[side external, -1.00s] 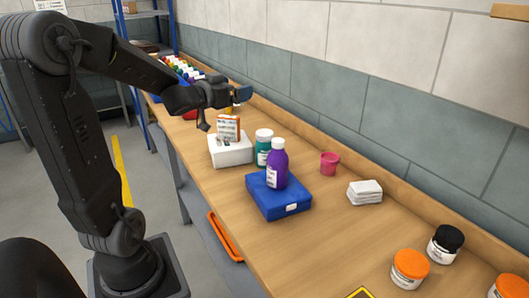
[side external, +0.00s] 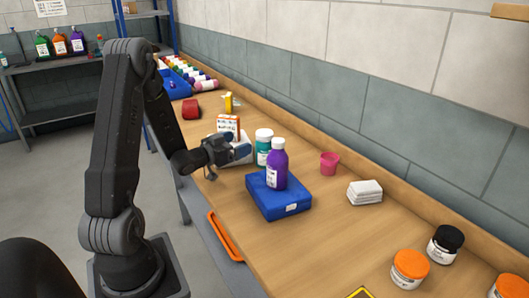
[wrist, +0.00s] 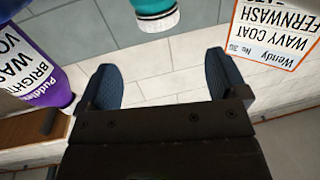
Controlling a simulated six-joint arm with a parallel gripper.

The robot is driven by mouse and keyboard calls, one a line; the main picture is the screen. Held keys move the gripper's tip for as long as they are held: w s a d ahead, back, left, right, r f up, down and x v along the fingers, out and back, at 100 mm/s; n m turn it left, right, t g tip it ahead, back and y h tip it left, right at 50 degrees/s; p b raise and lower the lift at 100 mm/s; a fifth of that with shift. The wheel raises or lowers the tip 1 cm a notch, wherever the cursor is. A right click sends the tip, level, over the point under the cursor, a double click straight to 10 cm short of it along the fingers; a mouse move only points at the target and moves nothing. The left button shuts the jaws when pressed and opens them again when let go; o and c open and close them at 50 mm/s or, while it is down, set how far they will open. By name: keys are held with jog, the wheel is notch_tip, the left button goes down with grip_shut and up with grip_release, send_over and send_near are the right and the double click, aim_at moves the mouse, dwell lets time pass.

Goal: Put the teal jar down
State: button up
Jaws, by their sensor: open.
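The teal jar (side external: 263,152) with a white lid stands upright behind the blue box, between it and the white box; its base is partly hidden. In the wrist view the teal jar (wrist: 156,12) shows at the top edge, cut off and beyond the fingertips. My gripper (side external: 238,147) is low over the bench, left of the jar and pointing towards it. In the wrist view my gripper (wrist: 161,80) has its two blue pads wide apart with nothing between them.
A purple bottle (side external: 278,164) stands on the blue box (side external: 264,200), close to the jar. A white-and-orange carton (side external: 229,125) stands at the white box (side external: 243,152), partly behind my gripper. A pink cup (side external: 329,163) and white stack (side external: 365,192) lie to the right.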

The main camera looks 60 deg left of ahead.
aim_at(265, 132)
jog(key=w, duration=0.4)
jog(key=w+a, duration=0.1)
jog(key=w, duration=0.6)
jog(key=shift+w+a, duration=0.3)
jog(key=shift+c, duration=0.3)
jog(key=c, duration=1.4)
jog(key=shift+r, duration=0.1)
